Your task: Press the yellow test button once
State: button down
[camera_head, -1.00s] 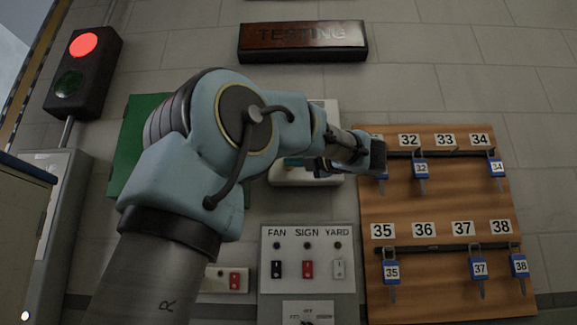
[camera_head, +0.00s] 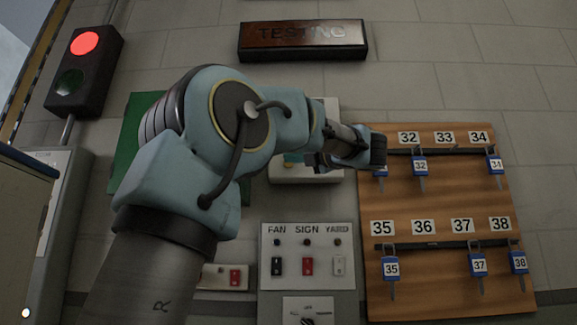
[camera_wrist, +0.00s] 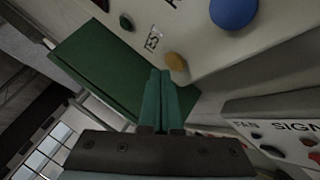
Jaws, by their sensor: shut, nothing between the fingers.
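The yellow test button (camera_wrist: 176,61) shows in the wrist view on a pale panel (camera_wrist: 205,38), near lettering that reads TEST. My gripper (camera_wrist: 160,73) is shut and empty, its two green fingers together. In that view the fingertips lie just below and left of the button; I cannot tell whether they touch it. In the head view my arm covers much of the pale box (camera_head: 305,178), and the button is not clearly visible there.
Below the box is a switch panel (camera_head: 307,257) marked FAN, SIGN, YARD. A wooden key board (camera_head: 440,205) hangs right, and a red-lit signal (camera_head: 85,72) stands left.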

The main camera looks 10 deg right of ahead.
jog(key=shift+s, duration=0.2)
jog(key=s+b, duration=0.1)
jog(key=s, duration=0.1)
jog(key=s+a+b, duration=0.1)
jog(key=s+b, duration=0.1)
jog(key=shift+s, duration=0.4)
dwell(0.9)
